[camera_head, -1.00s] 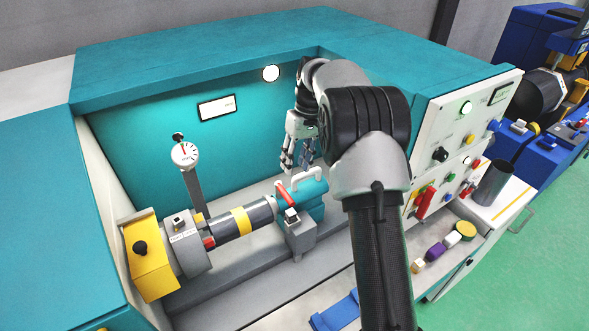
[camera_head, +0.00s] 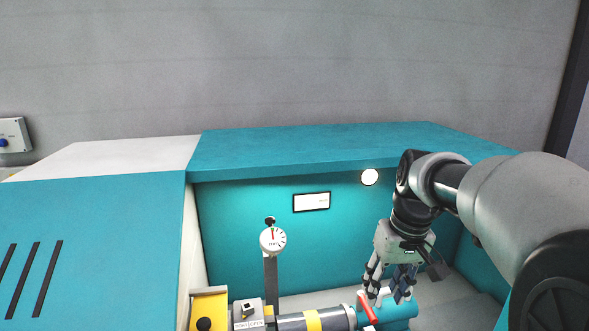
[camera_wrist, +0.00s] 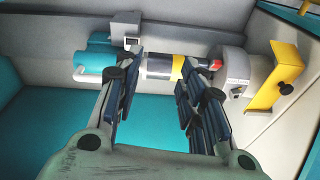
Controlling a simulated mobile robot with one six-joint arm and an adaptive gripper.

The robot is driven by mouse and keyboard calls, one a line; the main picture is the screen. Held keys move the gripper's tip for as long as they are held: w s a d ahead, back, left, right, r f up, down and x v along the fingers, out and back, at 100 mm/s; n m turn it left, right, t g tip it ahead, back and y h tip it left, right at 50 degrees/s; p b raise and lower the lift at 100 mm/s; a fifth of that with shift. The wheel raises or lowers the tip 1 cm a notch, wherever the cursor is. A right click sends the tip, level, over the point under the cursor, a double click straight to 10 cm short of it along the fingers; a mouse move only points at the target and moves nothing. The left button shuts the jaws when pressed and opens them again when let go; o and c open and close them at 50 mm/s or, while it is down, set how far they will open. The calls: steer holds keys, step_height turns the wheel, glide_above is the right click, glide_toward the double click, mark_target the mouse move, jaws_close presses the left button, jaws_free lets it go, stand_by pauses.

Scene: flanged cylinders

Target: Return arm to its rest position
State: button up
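My gripper (camera_head: 387,293) hangs from my bent arm inside the teal machine (camera_head: 330,148), below and right of the round lamp. In the wrist view my gripper (camera_wrist: 160,60) has its dark fingers spread wide, with nothing held between them. A grey cylinder with a yellow band (camera_wrist: 158,66) lies beyond the fingertips, between the chuck (camera_wrist: 232,68) and the teal tailstock (camera_wrist: 97,56). The same cylinder (camera_head: 290,323) shows at the bottom of the head view, partly cut off. The fingers overlap the tailstock area there; I cannot tell the exact gap.
A dial gauge (camera_head: 272,239) stands on a post left of my gripper. The tailstock's red lever (camera_head: 367,308) is close to the fingers. The machine's roof overhangs the back of the bay. A yellow block (camera_wrist: 278,83) stands beside the chuck.

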steer(key=s+a+f+t+b, duration=0.1)
steer(key=s+f+b, duration=0.1)
steer(key=s, duration=0.6)
steer(key=s+a+f+t+b, duration=0.1)
steer(key=s+f+b, duration=0.2)
steer(key=s+f, duration=0.2)
steer(key=s+a+f+m+t+b, duration=0.1)
steer(key=s+f, duration=0.3)
steer(key=s, duration=0.7)
steer(key=shift+a+h+b, duration=0.3)
steer(key=shift+h+b, duration=0.1)
steer(key=shift+b, duration=0.35)
